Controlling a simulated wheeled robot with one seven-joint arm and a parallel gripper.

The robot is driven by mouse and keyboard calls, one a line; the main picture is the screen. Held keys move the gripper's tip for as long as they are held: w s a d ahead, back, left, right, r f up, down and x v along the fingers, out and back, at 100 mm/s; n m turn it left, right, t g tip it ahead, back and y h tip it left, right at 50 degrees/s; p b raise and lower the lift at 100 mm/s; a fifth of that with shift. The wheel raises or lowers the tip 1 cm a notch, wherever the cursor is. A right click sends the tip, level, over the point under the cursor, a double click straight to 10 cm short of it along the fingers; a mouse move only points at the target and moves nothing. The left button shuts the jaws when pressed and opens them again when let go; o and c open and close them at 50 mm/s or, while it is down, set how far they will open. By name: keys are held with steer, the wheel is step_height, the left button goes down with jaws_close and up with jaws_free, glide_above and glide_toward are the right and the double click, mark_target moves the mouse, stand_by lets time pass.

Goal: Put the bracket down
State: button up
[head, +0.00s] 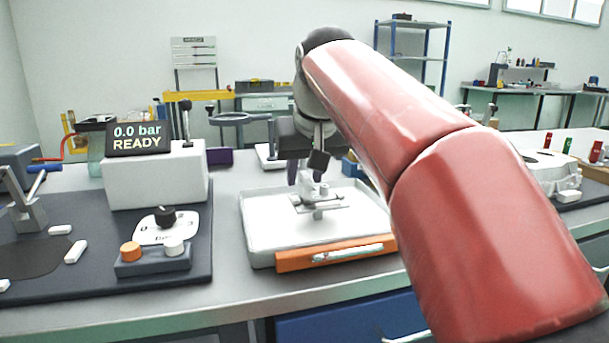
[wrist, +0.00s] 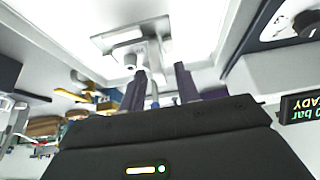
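The bracket (head: 319,202), a small pale metal casting with a flat base and upright parts, is in the white tray (head: 262,226) and looks to rest on its floor. My gripper (head: 307,176) points down just over it, with its dark fingers apart. In the wrist view the two fingers (wrist: 161,72) are spread, with a gap between them, and the bracket (wrist: 130,58) lies just beyond their tips. I see no finger pressed on it, though contact at the tips is hard to tell.
The tray has an orange front strip (head: 290,261). To its left stand a white box with a display reading 0.0 bar READY (head: 137,137) and a knob panel (head: 165,228) on a dark mat. A round white fixture (head: 545,168) is at the right.

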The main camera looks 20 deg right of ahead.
steer(key=p+v, duration=0.1)
steer(key=v, duration=0.9)
steer(key=shift+s+r, duration=0.15)
steer(key=shift+r, duration=0.1)
